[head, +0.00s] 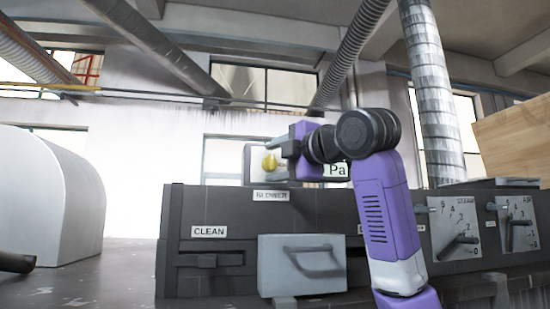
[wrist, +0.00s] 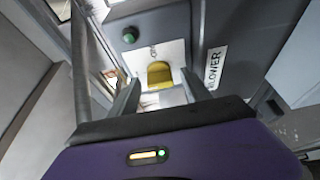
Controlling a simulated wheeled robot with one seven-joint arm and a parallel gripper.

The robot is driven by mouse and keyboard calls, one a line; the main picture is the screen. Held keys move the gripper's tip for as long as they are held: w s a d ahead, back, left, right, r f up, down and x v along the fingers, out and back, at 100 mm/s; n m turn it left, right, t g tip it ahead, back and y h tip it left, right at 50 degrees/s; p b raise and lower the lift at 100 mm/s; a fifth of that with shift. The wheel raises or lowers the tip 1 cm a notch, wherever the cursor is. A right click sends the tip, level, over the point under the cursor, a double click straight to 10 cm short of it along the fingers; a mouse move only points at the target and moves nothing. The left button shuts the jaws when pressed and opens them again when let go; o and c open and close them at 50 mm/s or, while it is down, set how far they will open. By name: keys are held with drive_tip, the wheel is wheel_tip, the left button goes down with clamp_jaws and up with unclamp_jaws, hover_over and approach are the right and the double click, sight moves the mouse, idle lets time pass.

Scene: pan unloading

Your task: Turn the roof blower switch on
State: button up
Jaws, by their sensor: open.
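The roof blower switch is a yellow knob (head: 269,163) on a light grey box on top of the dark machine. In the wrist view, the yellow knob (wrist: 159,74) sits on a white plate with small lettering, partly legible as ON. A label reading BLOWER (wrist: 215,67) is beside it. My gripper (head: 279,156) reaches in from the right at the knob. In the wrist view, my gripper (wrist: 161,84) is open, with one finger on each side of the knob. I cannot tell whether either finger touches it.
A green round button (wrist: 129,36) is near the plate. Below the box are a CLEAN label (head: 209,231) and a grey drawer front with a handle (head: 314,262). Lever dials (head: 455,229) stand at right. A white rounded housing (head: 50,195) is at left.

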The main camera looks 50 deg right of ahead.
clamp_jaws()
drive_tip(key=shift+f, duration=0.15)
drive_tip(key=m+b, duration=0.1)
drive_tip(key=m+t+b, duration=0.1)
drive_tip(key=m+b, duration=0.1)
drive_tip(key=shift+f+m+h, duration=0.25)
drive_tip(key=shift+m+h, duration=0.05)
drive_tip(key=shift+m, duration=0.1)
drive_tip(key=m+b, duration=0.1)
drive_tip(key=m, duration=0.1)
drive_tip(key=m+t+h+b, duration=0.1)
drive_tip(key=m, duration=0.2)
drive_tip(key=shift+w+a+f+h+b, duration=0.1)
drive_tip(key=shift+h+b, duration=0.2)
drive_tip(key=m+h, duration=0.1)
drive_tip(key=m, duration=0.2)
drive_tip(key=m+h+b, duration=0.1)
drive_tip(key=m+h, duration=0.1)
drive_tip(key=m, duration=0.2)
drive_tip(key=shift+w+a+t+b, duration=0.1)
drive_tip(key=shift+t+b, duration=0.2)
drive_tip(key=m+h, duration=0.1)
drive_tip(key=m, duration=0.2)
drive_tip(key=m+g+h, duration=0.1)
drive_tip(key=m+h, duration=0.1)
drive_tip(key=m, duration=0.1)
drive_tip(key=shift+m+g+h, duration=0.3)
drive_tip(key=shift+m, duration=0.3)
